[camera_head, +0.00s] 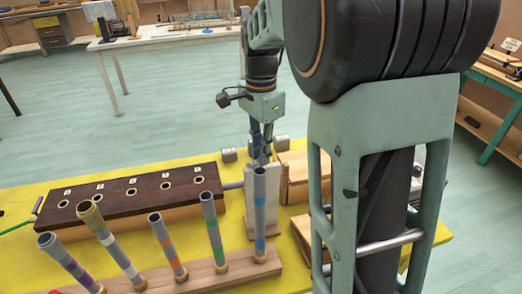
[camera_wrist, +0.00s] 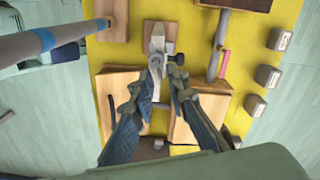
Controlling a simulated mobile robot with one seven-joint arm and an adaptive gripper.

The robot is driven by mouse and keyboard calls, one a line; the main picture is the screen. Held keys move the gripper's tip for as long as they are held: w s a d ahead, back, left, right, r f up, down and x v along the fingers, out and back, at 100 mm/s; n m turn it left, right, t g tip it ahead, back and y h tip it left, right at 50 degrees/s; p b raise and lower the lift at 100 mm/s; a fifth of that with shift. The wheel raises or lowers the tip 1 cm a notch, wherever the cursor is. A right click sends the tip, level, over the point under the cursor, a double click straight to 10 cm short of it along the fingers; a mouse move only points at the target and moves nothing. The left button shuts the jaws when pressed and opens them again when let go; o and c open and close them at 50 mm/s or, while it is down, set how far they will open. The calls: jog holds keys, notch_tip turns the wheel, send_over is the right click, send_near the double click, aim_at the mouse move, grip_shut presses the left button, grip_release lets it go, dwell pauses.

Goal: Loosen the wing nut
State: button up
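A pale upright post (camera_head: 264,200) stands on the yellow table, just right of the dark box of round holes. In the wrist view, a grey metal piece (camera_wrist: 157,48) with a small dark knob sits at the top of this stand; it may carry the wing nut, but I cannot make out the wings. My gripper (camera_head: 262,157) points down over the post top. In the wrist view, my fingertips (camera_wrist: 164,74) lie close together right at the metal piece and partly cover it. Whether they touch or grip it is unclear.
A dark box with numbered holes (camera_head: 130,195) lies left of the post. Several upright tubes in a wooden rail (camera_head: 205,278) stand in front. A wooden box (camera_head: 297,180) is close on the right. Small grey blocks (camera_wrist: 267,75) lie at the yellow cloth's edge.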

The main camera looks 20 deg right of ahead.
grip_shut()
jog(key=n, duration=0.4)
jog(key=shift+w+a+p, duration=0.2)
jog(key=shift+w+p, duration=0.05)
jog(key=shift+p, duration=0.1)
jog(key=n, duration=0.3)
jog(key=shift+w+a+p, duration=0.15)
jog(key=shift+a+p, duration=0.05)
jog(key=shift+p, duration=0.15)
jog(key=shift+n, duration=0.5)
